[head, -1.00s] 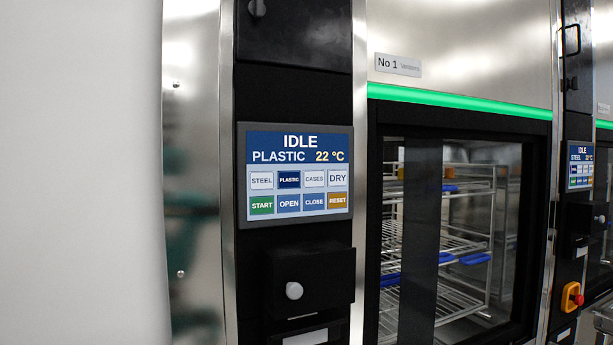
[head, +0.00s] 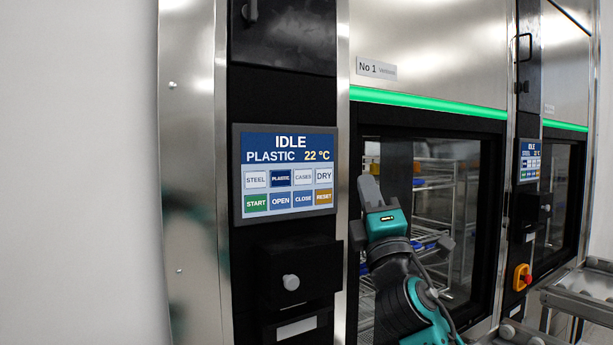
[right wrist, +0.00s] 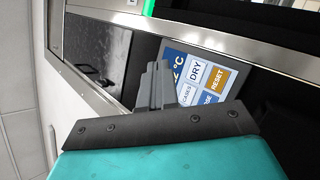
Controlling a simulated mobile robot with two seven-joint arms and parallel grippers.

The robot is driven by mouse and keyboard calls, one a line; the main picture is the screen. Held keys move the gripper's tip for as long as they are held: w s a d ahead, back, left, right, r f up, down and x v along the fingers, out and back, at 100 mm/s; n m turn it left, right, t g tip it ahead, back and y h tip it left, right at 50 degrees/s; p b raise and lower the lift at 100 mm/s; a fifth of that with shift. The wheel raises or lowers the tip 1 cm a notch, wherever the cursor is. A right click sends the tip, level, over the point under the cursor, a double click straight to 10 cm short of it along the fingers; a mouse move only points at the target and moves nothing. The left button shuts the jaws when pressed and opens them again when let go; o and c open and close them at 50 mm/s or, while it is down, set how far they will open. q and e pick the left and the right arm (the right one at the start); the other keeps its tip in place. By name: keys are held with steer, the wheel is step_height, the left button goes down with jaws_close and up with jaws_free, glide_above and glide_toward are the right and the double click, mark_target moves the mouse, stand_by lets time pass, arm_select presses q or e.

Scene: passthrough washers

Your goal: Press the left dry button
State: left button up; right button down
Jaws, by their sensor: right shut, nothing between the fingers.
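The left washer's touch screen (head: 290,220) reads IDLE, PLASTIC, 22 °C. Its white DRY button (head: 323,176) is at the right end of the upper button row; PLASTIC is dark blue. My right gripper (head: 368,186) is shut and empty, its fingers pointing up, to the right of the screen in the head view. In the right wrist view the shut fingers (right wrist: 155,78) appear left of the tilted screen and partly cover it. The DRY button (right wrist: 196,71) shows there just right of the fingertips. I cannot tell whether they touch the screen. My left gripper is out of view.
A black box with a grey knob (head: 291,282) juts out below the screen. The washer's glass door (head: 391,160) is behind my right arm. A second washer's screen (head: 529,162) and an orange-red switch (head: 522,277) are further right. A metal conveyor (head: 580,304) stands at lower right.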

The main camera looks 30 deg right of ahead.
mark_target(324, 176)
steer(key=shift+s+r, duration=0.1)
steer(key=shift+r, duration=0.2)
steer(key=shift+h, duration=0.3)
steer(key=shift+w+a+b, duration=0.2)
steer(key=shift+w+b, duration=0.65)
steer(key=shift+w, duration=1.35)
steer(key=shift+w+a+b, duration=0.15)
steer(key=shift+w+b, duration=0.65)
steer(key=shift+w, duration=1.4)
steer(key=shift+w, duration=0.1)
